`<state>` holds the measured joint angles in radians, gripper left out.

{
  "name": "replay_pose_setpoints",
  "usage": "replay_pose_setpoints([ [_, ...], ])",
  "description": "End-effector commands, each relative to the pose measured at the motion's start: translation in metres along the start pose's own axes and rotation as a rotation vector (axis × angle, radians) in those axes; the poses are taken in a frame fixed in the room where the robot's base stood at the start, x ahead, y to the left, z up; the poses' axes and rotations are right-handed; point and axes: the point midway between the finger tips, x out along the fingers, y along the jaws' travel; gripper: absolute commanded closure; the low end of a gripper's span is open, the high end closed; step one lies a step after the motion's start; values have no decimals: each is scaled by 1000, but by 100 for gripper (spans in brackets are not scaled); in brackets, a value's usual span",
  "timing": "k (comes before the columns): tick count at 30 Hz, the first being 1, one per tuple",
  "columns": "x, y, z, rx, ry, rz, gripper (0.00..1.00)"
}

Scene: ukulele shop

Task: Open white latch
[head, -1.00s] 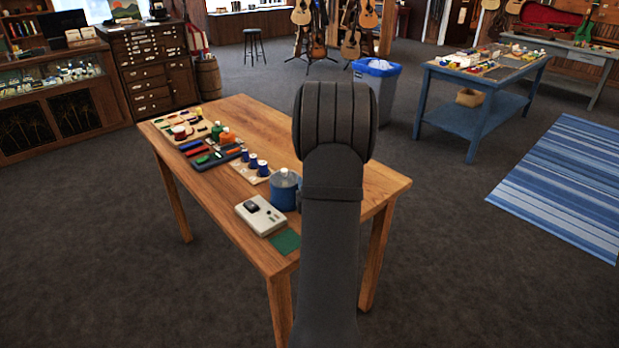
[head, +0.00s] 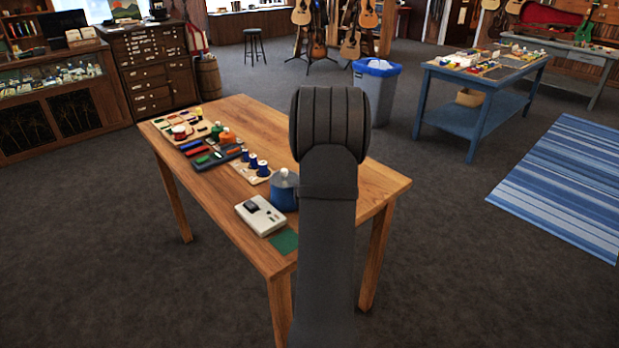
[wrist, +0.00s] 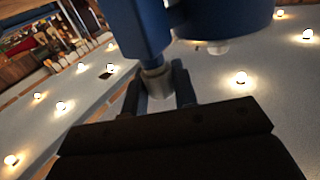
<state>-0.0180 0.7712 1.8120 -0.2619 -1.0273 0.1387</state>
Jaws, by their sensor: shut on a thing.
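My gripper (wrist: 158,92) shows in the wrist view, its two dark fingers closed on either side of a short pale grey piece (wrist: 158,82). This piece joins a blue body (wrist: 140,28) that fills the top middle of that view. I cannot tell for sure whether the pale piece is the white latch. In the head view my dark arm hides the gripper and whatever it holds. A blue container with a grey-white top (head: 284,190) stands on the wooden table, just left of my arm and partly covered by it.
The wooden table (head: 385,183) holds a white box-shaped device (head: 260,214), a green square (head: 285,240), several blue-and-white spools (head: 252,160) and coloured small parts. Its right end looks bare.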

Motion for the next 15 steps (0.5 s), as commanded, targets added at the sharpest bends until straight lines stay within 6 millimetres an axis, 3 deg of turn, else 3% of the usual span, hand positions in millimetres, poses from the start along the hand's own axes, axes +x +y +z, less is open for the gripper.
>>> replay_pose_setpoints([
  [15,1,-1,-2,-1,5,228,97],
])
